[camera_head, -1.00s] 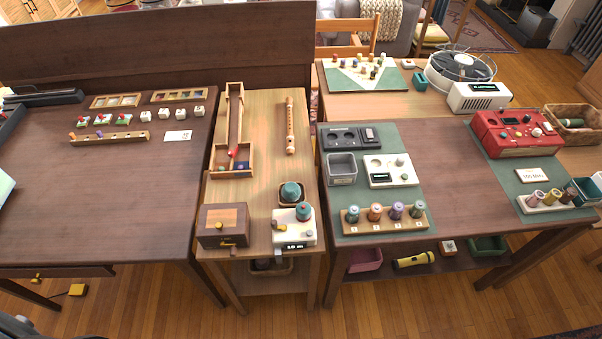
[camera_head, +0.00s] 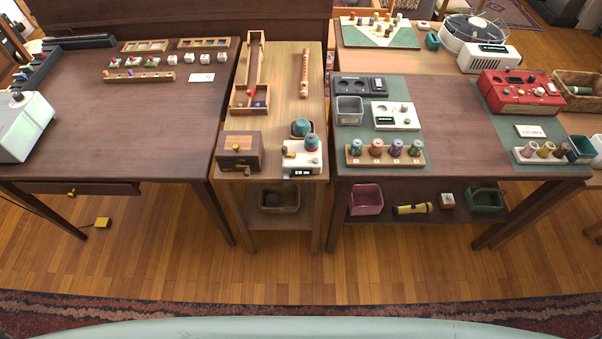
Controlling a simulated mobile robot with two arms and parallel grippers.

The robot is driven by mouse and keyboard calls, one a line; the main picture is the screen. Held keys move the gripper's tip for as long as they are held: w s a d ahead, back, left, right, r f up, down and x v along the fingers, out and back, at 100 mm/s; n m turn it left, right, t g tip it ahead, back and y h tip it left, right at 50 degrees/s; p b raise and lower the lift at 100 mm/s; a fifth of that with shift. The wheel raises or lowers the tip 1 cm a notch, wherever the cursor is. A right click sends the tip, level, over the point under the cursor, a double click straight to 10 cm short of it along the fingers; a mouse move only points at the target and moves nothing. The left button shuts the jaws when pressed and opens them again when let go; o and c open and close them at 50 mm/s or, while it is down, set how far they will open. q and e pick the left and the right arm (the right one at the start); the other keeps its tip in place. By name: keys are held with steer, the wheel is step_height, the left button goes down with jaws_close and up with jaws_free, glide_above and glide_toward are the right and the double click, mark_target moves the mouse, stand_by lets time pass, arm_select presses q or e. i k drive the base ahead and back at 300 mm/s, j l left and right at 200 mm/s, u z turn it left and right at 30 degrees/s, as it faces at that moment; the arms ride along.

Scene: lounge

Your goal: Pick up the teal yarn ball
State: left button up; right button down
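Neither of my grippers is in view.
A wooden box (camera_head: 239,149) stands left of the white device. A spool rack (camera_head: 385,160) stands on the right table. A basket (camera_head: 280,200) with a dark ball is on the shelf below. Open wooden floor (camera_head: 290,265) and a patterned rug (camera_head: 100,308) lie in front.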

mark_target(299, 128)
steer(key=i+l+u, duration=0.15)
steer(key=l+u, duration=0.6)
steer(key=l, duration=0.15)
steer(key=i+l+u, duration=0.1)
steer(key=l+u, duration=0.3)
steer(key=l, duration=0.1)
